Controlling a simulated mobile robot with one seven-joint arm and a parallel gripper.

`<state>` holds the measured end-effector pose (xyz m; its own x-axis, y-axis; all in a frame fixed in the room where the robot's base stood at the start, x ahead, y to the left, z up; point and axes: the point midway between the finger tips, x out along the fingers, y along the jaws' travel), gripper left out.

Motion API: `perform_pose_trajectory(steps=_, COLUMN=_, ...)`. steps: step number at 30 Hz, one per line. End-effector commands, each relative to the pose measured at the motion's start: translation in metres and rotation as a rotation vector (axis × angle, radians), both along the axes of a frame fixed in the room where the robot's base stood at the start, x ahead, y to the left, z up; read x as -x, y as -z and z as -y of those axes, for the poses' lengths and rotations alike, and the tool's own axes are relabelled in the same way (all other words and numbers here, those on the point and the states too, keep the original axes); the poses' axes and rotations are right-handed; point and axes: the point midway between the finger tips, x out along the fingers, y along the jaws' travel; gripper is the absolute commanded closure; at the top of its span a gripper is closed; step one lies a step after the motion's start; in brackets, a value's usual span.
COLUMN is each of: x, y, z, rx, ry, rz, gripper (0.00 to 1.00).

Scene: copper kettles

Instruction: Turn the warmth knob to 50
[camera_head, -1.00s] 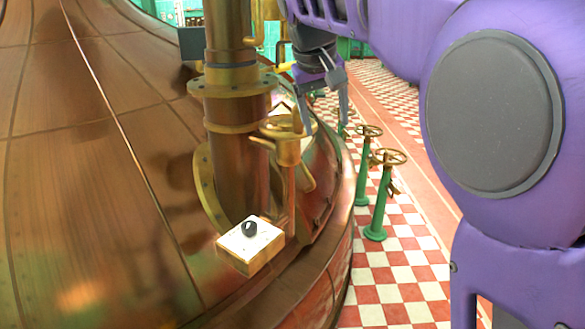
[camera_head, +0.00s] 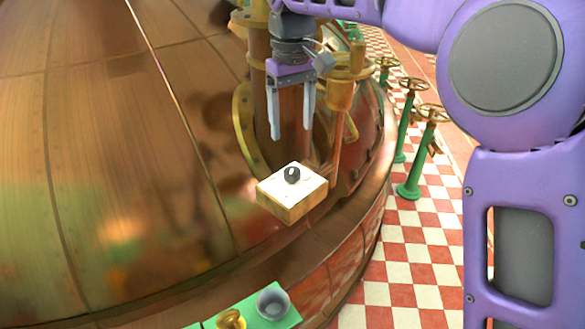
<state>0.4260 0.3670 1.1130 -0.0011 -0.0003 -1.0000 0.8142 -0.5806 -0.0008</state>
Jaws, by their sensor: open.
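The black warmth knob (camera_head: 292,175) sits on the white top of a small wooden box (camera_head: 291,206) beside the copper kettle (camera_head: 120,150). A small pale mark shows on the knob; its scale is too small to read. My gripper (camera_head: 291,135) points down with its two grey fingers spread. It appears above and slightly behind the knob, apart from it, with nothing between the fingers.
A copper pipe (camera_head: 262,95) and a brass fitting (camera_head: 341,95) stand close behind my gripper. A green board (camera_head: 245,311) with a grey cup (camera_head: 273,303) and a brass piece (camera_head: 231,319) is at the bottom. Green valve stands (camera_head: 413,170) rise from the checkered floor (camera_head: 420,250) at right.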

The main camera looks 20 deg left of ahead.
Motion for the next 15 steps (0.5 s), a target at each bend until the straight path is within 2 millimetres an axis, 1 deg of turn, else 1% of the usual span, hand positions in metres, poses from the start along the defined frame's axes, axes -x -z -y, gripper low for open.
perform_pose_trajectory(steps=1, x=0.000, y=0.015, z=0.001, rx=0.003, ry=0.001, rz=-0.002, gripper=0.24)
perform_pose_trajectory(steps=6, x=0.000, y=0.052, z=0.001, rx=0.002, ry=0.001, rz=-0.003, gripper=0.24)
perform_pose_trajectory(steps=12, x=0.000, y=0.087, z=0.001, rx=0.002, ry=0.000, rz=-0.001, gripper=0.24)
perform_pose_trajectory(steps=15, x=0.000, y=0.098, z=0.000, rx=0.000, ry=0.001, rz=0.000, gripper=0.24)
